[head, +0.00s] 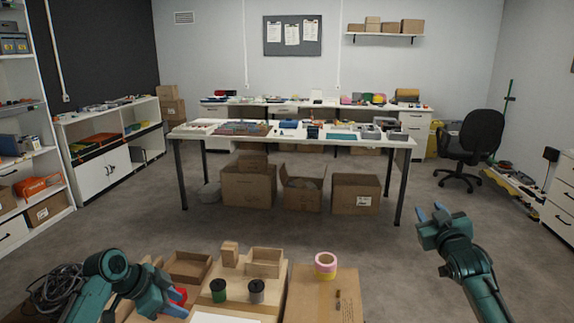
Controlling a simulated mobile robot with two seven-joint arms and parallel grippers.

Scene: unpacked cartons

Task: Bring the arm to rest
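My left gripper (179,303) is low at the bottom left, over the near work surface. Its blue fingertips are apart, with a small red thing (181,296) right by them. The arm hides part of this thing, and I cannot tell whether they touch. My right gripper (431,213) is raised over the open floor on the right. Its blue fingertips are apart and nothing is between them.
The near surface holds wooden boxes (265,262), a green spool (218,291), a dark spool (256,291), a pink-yellow tape roll (326,265) and black cable (58,288). A cluttered table (400,142) stands beyond, cartons (356,194) beneath. Floor between is clear.

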